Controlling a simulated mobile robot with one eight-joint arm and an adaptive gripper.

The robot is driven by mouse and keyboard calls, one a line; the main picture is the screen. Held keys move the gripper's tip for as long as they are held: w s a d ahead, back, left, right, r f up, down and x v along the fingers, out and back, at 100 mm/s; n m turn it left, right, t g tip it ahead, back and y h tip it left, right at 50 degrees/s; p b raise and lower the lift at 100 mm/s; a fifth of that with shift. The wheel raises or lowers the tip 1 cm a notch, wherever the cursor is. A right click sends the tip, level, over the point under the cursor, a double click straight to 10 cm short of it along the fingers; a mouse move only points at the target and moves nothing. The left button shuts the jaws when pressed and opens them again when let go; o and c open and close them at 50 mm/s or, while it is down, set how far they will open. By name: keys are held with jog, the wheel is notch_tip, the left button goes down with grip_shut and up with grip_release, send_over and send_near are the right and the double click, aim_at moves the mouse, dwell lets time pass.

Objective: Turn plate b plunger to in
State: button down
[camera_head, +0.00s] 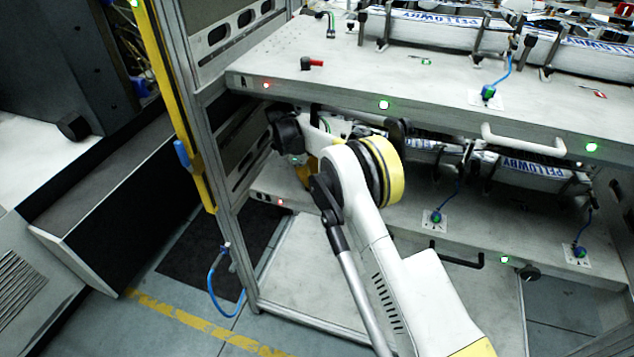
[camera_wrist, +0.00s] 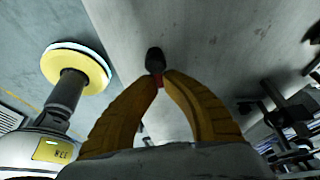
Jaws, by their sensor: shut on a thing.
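My gripper (camera_wrist: 160,76) has its two yellow fingers closed on a plunger with a black knob (camera_wrist: 155,59) and a bit of red beside it, at the lower plate. In the head view the gripper (camera_head: 304,174) reaches in at the left end of the lower plate (camera_head: 345,205), and the plunger there is hidden by my wrist and fingers. The upper plate (camera_head: 430,105) has a similar red plunger with a black end (camera_head: 312,64) on its top at the left.
The lower plate sits close under the upper one, so the gap is narrow. Label magazines (camera_head: 540,168) marked PELLOWBY stand to the right. A grey frame post (camera_head: 225,200) and yellow upright (camera_head: 172,90) are on the left. A white handle (camera_head: 522,144) fronts the upper plate.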

jog(key=shift+s+m, duration=0.1)
jog(key=shift+m, duration=0.4)
jog(key=c, duration=1.5)
grip_release()
